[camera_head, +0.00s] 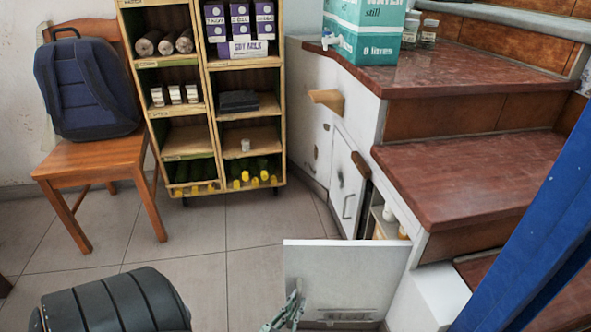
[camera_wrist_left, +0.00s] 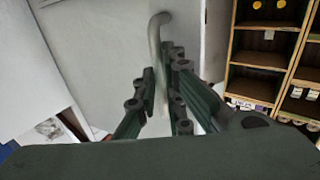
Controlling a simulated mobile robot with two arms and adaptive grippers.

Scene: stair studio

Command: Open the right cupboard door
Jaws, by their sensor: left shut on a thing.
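The right cupboard door (camera_head: 345,265) is a white panel under the stairs. It stands swung well out from the cupboard (camera_head: 378,222), whose opening shows beside it. My left gripper (camera_head: 291,311) is at the door's lower left in the head view, partly cut off by the bottom edge. In the left wrist view my left gripper (camera_wrist_left: 163,98) has its fingers on both sides of a pale bar handle (camera_wrist_left: 155,45) and is shut on it. The left cupboard door (camera_head: 347,180), with its own handle, stands slightly ajar. My right gripper is not in view.
Small bottles (camera_head: 389,211) stand inside the cupboard. A shelf unit (camera_head: 206,108) and a wooden chair (camera_head: 95,158) with a backpack stand at the back left. Red-brown steps (camera_head: 470,175) rise at the right.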

